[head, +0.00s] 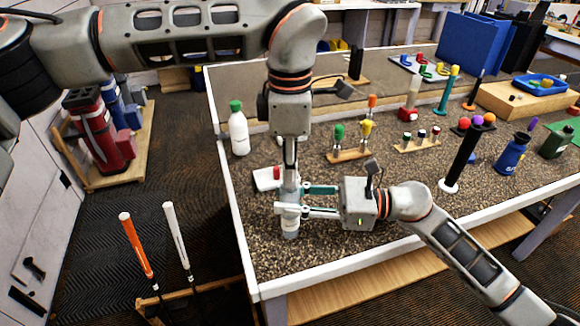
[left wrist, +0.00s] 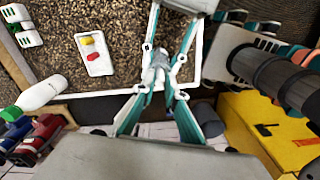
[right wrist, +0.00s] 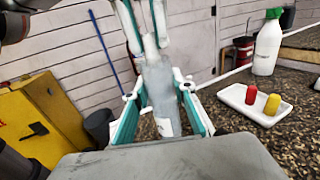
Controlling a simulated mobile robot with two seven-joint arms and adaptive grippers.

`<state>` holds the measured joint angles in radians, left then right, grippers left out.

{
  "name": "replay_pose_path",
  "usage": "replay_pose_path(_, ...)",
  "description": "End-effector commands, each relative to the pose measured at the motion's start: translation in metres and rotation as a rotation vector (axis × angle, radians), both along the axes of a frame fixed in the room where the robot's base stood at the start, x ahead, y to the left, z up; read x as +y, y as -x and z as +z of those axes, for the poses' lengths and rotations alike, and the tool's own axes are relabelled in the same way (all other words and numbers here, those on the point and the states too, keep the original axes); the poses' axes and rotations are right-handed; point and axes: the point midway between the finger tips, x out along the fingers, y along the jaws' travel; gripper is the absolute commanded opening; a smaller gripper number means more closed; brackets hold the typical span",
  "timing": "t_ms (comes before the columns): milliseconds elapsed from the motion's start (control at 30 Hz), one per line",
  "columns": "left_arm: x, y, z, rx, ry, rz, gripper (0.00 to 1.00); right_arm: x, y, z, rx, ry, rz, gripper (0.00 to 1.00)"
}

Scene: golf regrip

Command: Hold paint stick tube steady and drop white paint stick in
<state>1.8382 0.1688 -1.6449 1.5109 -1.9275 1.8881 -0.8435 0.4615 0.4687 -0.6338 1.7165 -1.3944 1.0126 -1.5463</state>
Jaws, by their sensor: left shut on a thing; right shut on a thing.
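The pale, translucent paint stick tube (head: 290,228) stands upright near the table's left front edge. My right gripper (head: 291,209) is shut around it from the right; in the right wrist view the tube (right wrist: 160,92) sits between the fingers. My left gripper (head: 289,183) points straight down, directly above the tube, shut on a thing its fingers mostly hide. In the right wrist view my left fingers (right wrist: 148,40) meet at the tube's top. The white paint stick cannot be told apart clearly from the pale tube and fingers, nor can its depth in the tube.
A white tray (right wrist: 240,104) with a red stick (right wrist: 251,94) and a yellow stick (right wrist: 272,104) lies close behind the grippers. A white bottle with a green cap (head: 238,132) stands farther back. Stick racks (head: 349,153) and a black upright stick (head: 464,158) stand to the right.

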Motion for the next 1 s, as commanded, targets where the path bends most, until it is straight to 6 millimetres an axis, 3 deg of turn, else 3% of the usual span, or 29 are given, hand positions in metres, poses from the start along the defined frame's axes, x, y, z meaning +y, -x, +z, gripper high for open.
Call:
replay_pose_path(67,0.0,0.0,0.0,0.0,0.0,0.0,0.03,0.0,0.0,0.0,0.0,0.0,0.0,0.04)
replay_pose_path(100,0.0,0.0,0.0,0.0,0.0,0.0,0.2,0.0,0.0,0.0,0.0,0.0,0.0,0.04)
replay_pose_path(167,0.0,0.0,0.0,0.0,0.0,0.0,0.31,0.0,0.0,0.0,0.0,0.0,0.0,0.04)
replay_pose_path(567,0.0,0.0,0.004,-0.001,0.0,0.0,0.31,0.0,0.0,0.0,0.0,0.0,0.0,0.04)
replay_pose_path(733,0.0,-0.001,0.027,-0.004,0.001,0.001,0.31,0.0,0.0,0.0,0.0,0.001,-0.001,0.04)
replay_pose_path(1000,0.0,-0.001,0.082,-0.005,0.0,0.001,0.31,0.0,0.0,0.0,0.0,0.001,-0.001,0.04)
